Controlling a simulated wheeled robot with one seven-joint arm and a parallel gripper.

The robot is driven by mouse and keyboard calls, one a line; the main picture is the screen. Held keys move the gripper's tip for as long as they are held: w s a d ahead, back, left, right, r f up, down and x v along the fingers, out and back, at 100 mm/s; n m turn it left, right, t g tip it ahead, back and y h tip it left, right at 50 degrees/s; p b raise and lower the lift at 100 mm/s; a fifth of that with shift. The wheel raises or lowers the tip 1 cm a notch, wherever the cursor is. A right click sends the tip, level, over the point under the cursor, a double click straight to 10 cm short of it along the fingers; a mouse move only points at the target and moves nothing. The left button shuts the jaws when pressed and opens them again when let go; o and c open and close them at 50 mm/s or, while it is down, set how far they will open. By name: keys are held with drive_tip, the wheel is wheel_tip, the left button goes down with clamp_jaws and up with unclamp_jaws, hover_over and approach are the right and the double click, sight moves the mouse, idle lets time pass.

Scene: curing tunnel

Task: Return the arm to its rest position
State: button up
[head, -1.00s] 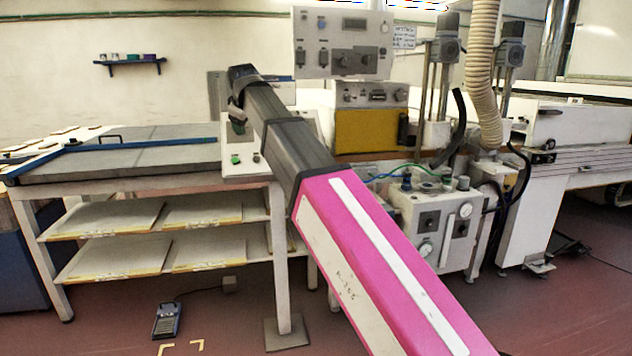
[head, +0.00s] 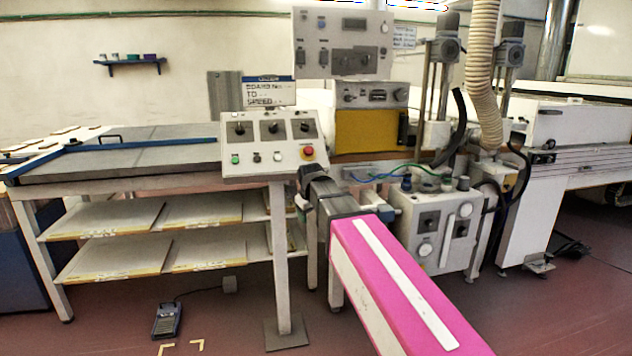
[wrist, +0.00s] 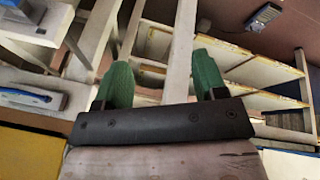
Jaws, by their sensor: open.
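My arm reaches from the bottom right of the head view up to the middle, with a magenta and white link (head: 395,280) nearest the camera. Its dark far end with my gripper (head: 304,185) is just below the control panel (head: 268,145), in front of the machine's legs. The fingers cannot be made out there. In the wrist view my gripper (wrist: 163,78) shows two green fingers spread apart with nothing between them. Shelves and table legs lie beyond the fingers.
A table with shelves (head: 150,265) stands at left. A white pneumatic box (head: 437,228) with hoses is right of my arm, and a yellow-fronted unit (head: 366,131) is behind.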

drive_tip(key=s+d+f+m+g, duration=0.2)
drive_tip(key=s+d+f+m, duration=0.1)
drive_tip(key=s+d+f, duration=0.6)
drive_tip(key=s+d+f+m+g, duration=0.2)
drive_tip(key=s+d+f+m, duration=0.2)
drive_tip(key=s+d+f, duration=0.6)
wheel_tip(320, 180, down, 7)
drive_tip(key=shift+d+f+m, duration=0.15)
drive_tip(key=shift+d+m, duration=0.15)
drive_tip(key=shift+d, duration=0.65)
drive_tip(key=shift+s, duration=0.1)
